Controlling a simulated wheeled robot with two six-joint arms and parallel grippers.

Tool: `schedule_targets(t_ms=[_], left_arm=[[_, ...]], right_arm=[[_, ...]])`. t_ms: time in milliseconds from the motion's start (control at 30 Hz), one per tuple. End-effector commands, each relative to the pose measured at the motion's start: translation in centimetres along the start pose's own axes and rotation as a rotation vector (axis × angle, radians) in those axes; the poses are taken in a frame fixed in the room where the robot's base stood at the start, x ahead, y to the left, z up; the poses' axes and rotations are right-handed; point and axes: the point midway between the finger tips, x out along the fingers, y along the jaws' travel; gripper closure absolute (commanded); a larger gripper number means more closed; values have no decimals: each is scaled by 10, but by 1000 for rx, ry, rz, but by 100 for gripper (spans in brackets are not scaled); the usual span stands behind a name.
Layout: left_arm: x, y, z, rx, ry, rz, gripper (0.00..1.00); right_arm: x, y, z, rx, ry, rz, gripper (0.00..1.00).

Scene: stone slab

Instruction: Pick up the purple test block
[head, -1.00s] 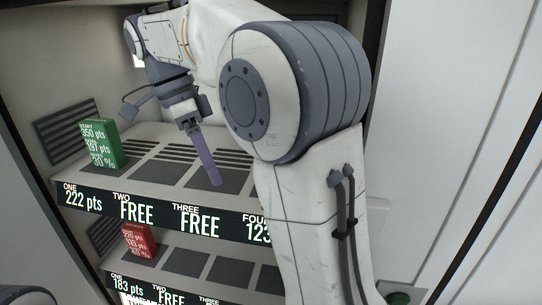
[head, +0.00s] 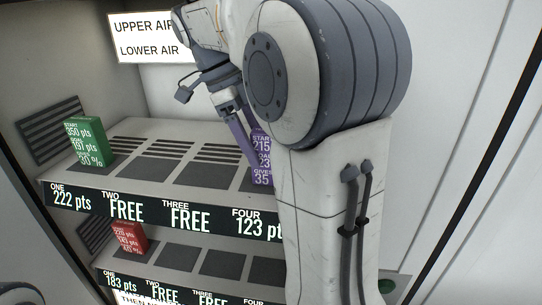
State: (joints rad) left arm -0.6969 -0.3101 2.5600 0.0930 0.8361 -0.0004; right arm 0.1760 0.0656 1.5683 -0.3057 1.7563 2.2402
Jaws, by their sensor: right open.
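The purple test block (head: 261,164) stands upright on the upper shelf, in the slot labelled FOUR, 123 pts. It has white lettering, and my right arm hides its right side. My right gripper (head: 247,146) is open, coming down from above at the block's left side. One long purple-grey finger shows against or just in front of the block's left edge. I cannot tell whether it touches, and the other finger is not clearly visible. My left gripper is not in view.
A green block (head: 90,142) stands in slot ONE of the upper shelf (head: 122,187). Upper slots TWO and THREE are empty. A red block (head: 129,238) stands on the lower shelf. A white sign (head: 142,38) hangs at the back.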

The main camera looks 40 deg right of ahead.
Motion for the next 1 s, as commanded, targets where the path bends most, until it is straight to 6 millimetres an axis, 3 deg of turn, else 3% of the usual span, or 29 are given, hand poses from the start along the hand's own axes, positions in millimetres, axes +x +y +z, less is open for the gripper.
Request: schedule_targets(t_ms=[200,400,667,700,900,1000], left_arm=[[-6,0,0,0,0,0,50],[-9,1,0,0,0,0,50],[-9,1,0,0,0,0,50],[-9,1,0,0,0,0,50],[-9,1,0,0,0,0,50],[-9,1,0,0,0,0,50]], right_arm=[[12,1,-35,6,0,2,21],[38,1,-31,0,1,2,21],[42,0,-30,0,-1,0,21],[42,0,-30,0,-1,0,25],[42,0,-30,0,0,0,100],[42,0,-30,-1,0,0,100]])
